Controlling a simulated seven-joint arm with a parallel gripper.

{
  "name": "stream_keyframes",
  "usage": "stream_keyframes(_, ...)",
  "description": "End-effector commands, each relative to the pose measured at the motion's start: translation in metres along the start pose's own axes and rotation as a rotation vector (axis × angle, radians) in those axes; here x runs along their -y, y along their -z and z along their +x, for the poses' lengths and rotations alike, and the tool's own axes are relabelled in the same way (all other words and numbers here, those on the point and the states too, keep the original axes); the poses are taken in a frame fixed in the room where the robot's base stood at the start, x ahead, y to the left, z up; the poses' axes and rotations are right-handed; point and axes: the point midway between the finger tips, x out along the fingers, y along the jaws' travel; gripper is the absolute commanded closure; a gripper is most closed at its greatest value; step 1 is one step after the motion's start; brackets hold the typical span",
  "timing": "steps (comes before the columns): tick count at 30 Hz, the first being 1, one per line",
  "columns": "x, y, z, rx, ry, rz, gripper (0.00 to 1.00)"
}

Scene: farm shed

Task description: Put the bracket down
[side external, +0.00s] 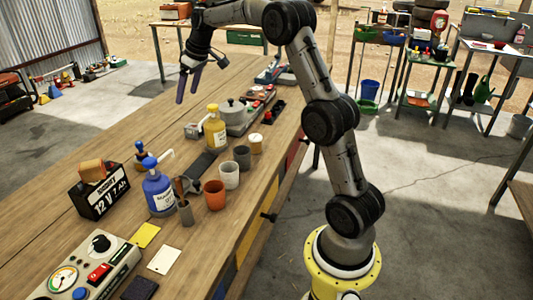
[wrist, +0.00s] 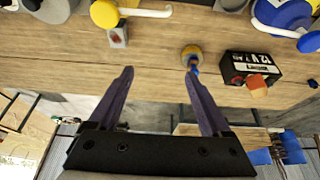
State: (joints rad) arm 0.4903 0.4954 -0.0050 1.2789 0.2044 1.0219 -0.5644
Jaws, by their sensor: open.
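My gripper (side external: 189,88) is open and raised above the far part of the wooden bench. In the wrist view its two purple fingers (wrist: 158,75) are spread, with nothing between them. I cannot pick out a bracket with certainty in either view. An orange-brown block (side external: 91,170) rests on top of the black 12 V battery (side external: 104,198) at the bench's left side. The block (wrist: 256,82) and battery (wrist: 245,66) also show at the right of the wrist view, apart from the fingers.
A blue pump bottle (side external: 158,192), a yellow bottle (side external: 215,133), several cups such as the orange one (side external: 215,195), a pot (side external: 233,112) and a control box (side external: 85,268) crowd the bench (side external: 130,128). The bench's far left stretch is clear.

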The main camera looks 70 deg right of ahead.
Motion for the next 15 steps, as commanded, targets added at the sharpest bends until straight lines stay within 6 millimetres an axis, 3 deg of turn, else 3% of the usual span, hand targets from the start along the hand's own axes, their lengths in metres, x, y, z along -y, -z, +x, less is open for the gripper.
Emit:
stream_keyframes(1,0.025,-0.007,-0.022,-0.006,-0.002,-0.007,0.18)
stream_keyframes(6,0.091,-0.045,-0.075,-0.016,-0.006,-0.006,0.18)
stream_keyframes(11,0.144,-0.099,-0.113,-0.030,-0.008,-0.006,0.18)
stream_keyframes(15,0.181,-0.156,-0.136,-0.045,-0.006,-0.006,0.18)
